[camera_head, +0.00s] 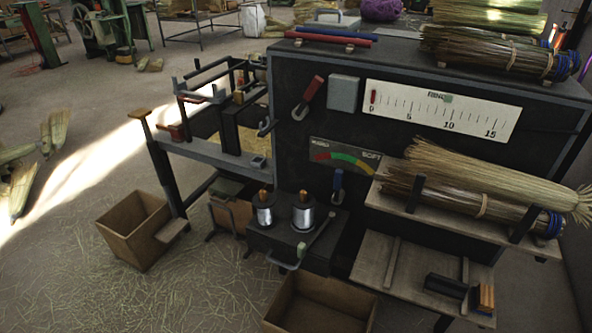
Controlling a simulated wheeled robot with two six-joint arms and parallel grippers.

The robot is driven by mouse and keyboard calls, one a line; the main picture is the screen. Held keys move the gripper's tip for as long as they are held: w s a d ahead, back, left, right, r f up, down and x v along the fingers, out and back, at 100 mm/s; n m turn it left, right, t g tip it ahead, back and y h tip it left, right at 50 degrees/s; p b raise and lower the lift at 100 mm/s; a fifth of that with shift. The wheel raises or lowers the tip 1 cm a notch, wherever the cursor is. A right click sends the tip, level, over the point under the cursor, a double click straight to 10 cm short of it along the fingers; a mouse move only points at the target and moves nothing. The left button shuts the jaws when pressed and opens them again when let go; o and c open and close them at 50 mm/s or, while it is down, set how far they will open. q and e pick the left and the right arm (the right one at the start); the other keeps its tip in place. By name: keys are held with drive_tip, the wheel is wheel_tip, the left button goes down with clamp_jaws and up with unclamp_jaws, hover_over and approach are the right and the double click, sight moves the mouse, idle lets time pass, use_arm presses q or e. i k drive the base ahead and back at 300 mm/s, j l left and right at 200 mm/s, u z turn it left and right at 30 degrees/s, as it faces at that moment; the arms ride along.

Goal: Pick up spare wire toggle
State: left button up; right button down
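Nothing in view is plainly marked as the spare wire toggle. Two spools of silvery wire (264,214) (303,215) stand upright on that stand, behind the bar. A red-handled lever (309,95) and a blue-handled lever (338,185) are on the front of the dark cabinet (290,150). I cannot tell which of these, if any, is the toggle. Neither of my grippers shows in this view.
Open wooden boxes stand on the floor at left (133,228) and front centre (318,305). Broom-straw bundles (470,195) lie on a shelf at right, others (490,50) on the cabinet top. Straw-littered floor is open at left.

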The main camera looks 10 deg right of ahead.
sight(303, 194)
drive_tip(key=i+j+u, duration=0.2)
drive_tip(key=u, duration=0.2)
drive_tip(key=i+j+u, duration=0.2)
drive_tip(key=j+u, duration=0.15)
drive_tip(key=i+j+u, duration=0.2)
drive_tip(key=u, duration=0.2)
drive_tip(key=i+j+u, duration=0.1)
drive_tip(key=i+u, duration=0.3)
drive_tip(key=i+j+z, duration=0.1)
drive_tip(key=i+z, duration=0.4)
